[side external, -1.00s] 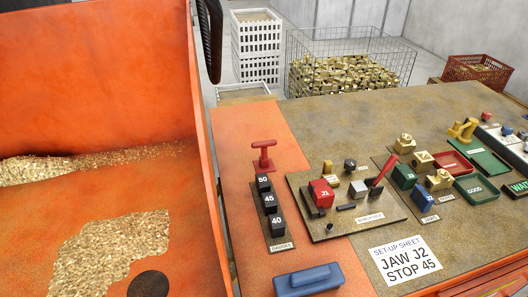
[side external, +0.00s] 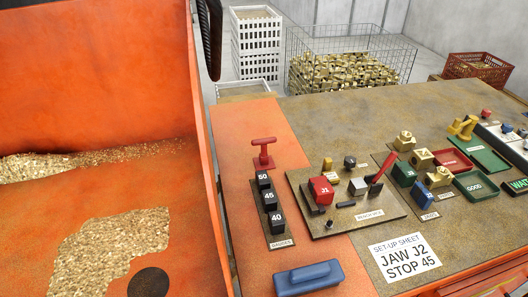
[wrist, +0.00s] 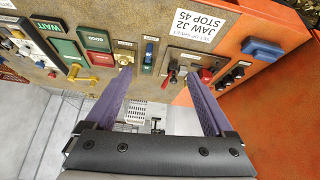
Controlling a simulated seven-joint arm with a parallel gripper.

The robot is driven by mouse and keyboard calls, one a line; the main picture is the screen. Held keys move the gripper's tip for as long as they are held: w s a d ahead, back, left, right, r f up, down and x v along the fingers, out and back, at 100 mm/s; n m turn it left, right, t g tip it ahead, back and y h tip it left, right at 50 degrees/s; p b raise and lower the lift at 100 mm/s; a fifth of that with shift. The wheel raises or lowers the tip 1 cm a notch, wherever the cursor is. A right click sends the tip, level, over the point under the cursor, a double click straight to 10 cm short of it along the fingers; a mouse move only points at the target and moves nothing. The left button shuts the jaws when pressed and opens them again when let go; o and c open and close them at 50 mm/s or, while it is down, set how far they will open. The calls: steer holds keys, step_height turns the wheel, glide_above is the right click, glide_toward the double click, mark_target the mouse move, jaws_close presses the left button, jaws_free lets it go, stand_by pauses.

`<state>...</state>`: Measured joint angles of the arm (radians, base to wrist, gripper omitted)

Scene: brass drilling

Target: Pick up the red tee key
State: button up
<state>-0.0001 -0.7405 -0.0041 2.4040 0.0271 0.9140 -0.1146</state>
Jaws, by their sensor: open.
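The red tee key (side external: 264,152) stands upright on the orange part of the bench in the side external view, behind the row of black gauge blocks. Its crossbar is on top and its foot is on the bench. I cannot make it out in the wrist view, where my right-hand finger may cover it. My gripper (wrist: 159,75) shows only in the wrist view, with its two purple fingers wide apart and nothing between them. It is clear of the tee key, at a distance I cannot tell.
Black gauge blocks (side external: 269,201) marked 50, 45 and 40 stand in front of the key. The bench vice plate (side external: 302,185) with a raised red lever (side external: 384,168) lies to the right. A blue handled block (side external: 308,279) is at the front. An orange chip bin wall (side external: 203,130) rises at left.

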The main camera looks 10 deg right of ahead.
steer(key=w+a+r+n+t+y, duration=0.1)
steer(key=w+a+r+n, duration=0.1)
steer(key=w+r, duration=0.7)
steer(key=w+a+r+n+y, duration=0.1)
steer(key=w+a+r, duration=0.2)
steer(key=w, duration=0.4)
steer(key=w+a+r+n, duration=0.1)
steer(key=w+a+r, duration=0.2)
steer(key=w, duration=0.4)
steer(key=n+g+y, duration=0.2)
steer(key=n+g, duration=0.1)
steer(key=n, duration=0.1)
glide_above(269, 138)
steer(key=s+d, duration=0.2)
step_height(269, 138, down, 28)
steer(key=shift+r, duration=0.15)
steer(key=shift+s+x, duration=0.15)
steer(key=shift+x, duration=1.3)
steer(key=shift+s+x, duration=0.1)
steer(key=shift+x, duration=1.35)
jaws_close()
